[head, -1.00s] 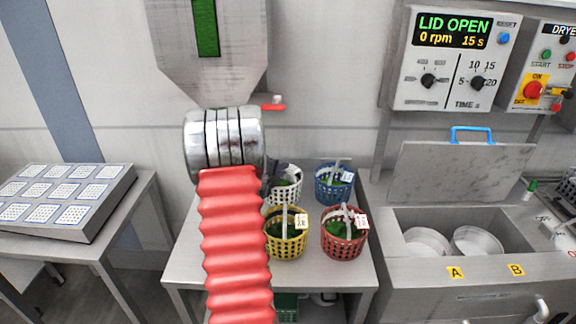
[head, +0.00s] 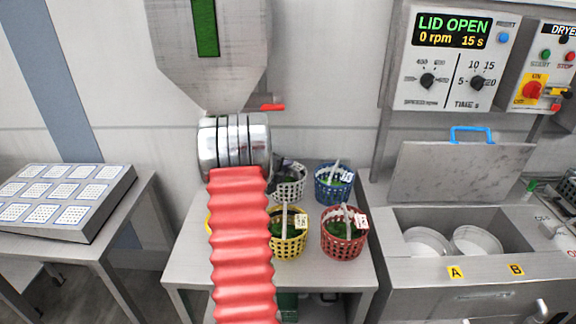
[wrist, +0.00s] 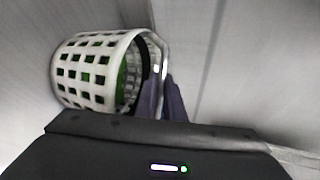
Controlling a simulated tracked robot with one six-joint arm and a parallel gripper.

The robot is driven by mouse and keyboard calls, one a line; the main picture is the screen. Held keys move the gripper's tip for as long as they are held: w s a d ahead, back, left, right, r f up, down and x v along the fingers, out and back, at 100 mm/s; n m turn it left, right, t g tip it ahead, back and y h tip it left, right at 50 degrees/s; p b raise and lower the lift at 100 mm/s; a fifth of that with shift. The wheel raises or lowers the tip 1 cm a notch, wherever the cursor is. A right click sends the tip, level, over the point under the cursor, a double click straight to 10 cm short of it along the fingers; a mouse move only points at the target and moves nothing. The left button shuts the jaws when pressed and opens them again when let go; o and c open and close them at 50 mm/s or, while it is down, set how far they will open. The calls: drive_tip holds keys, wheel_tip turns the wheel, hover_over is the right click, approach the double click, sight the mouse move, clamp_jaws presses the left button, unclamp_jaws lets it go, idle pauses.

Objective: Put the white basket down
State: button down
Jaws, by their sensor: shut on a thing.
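The white basket (head: 291,188) is at the back of the steel table, left of the blue basket, with greens inside. It also shows in the wrist view (wrist: 92,72), where its rim and handle face my gripper. My gripper (wrist: 163,98) is shut on the basket's handle. In the head view my own arm hides most of the gripper. I cannot tell whether the basket's base touches the table.
The blue basket (head: 333,186) stands close on the right, the yellow basket (head: 289,243) in front and the red basket (head: 344,240) front right. A steel hopper (head: 208,50) hangs above. The dryer (head: 455,275) with open lid stands right. The table's front strip (head: 320,277) is bare.

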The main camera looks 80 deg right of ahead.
drive_tip(key=c, duration=1.9)
unclamp_jaws()
drive_tip(key=shift+o, duration=0.2)
drive_tip(key=v, duration=1.2)
